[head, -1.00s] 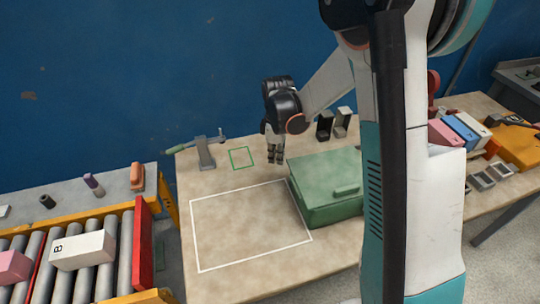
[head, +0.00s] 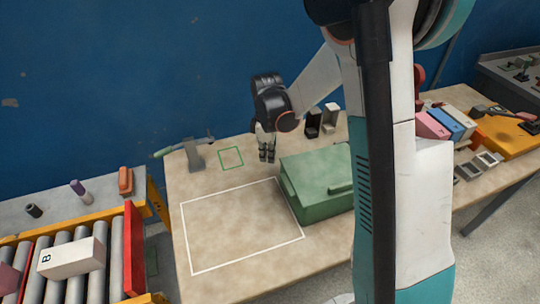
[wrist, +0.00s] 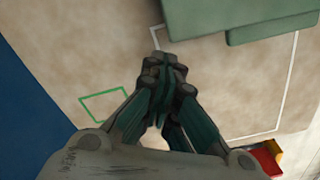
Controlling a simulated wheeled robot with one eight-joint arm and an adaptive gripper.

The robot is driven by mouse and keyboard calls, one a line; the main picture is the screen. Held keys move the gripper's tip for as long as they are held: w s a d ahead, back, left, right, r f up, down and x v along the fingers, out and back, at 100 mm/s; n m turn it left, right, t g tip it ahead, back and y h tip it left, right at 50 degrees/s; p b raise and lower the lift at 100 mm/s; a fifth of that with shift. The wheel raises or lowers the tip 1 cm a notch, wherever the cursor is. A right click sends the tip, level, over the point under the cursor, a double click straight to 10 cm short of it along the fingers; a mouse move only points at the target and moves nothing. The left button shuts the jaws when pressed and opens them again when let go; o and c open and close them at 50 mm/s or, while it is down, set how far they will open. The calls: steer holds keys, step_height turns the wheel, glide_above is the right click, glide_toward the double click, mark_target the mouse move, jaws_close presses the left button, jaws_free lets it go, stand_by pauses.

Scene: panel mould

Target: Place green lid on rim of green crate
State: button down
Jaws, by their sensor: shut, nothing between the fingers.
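The green crate (head: 322,206) stands on the table, right of the white outline and partly hidden behind my arm. The green lid (head: 312,168), a flat panel with a bar handle (head: 341,188), lies on top of the crate. I cannot tell whether it sits evenly on the rim all round, as its right side is hidden. My gripper (head: 267,158) is shut and empty, pointing down beside the crate's back left corner, apart from it. In the wrist view, my gripper (wrist: 164,64) is shut over bare table, with the lid (wrist: 215,16) at the upper right.
A white outline (head: 243,225) and a small green outline (head: 231,158) mark bare table. A grey holder with a green-handled tool (head: 194,155) stands at the back left. Black and light brackets (head: 313,122) stand behind the crate. A roller conveyor (head: 75,262) is at the left.

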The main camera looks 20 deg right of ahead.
step_height(320, 180, up, 10)
steer(key=w+a+p, duration=0.1)
steer(key=a+p, duration=0.1)
steer(key=p, duration=0.1)
steer(key=shift+w+a, duration=0.25)
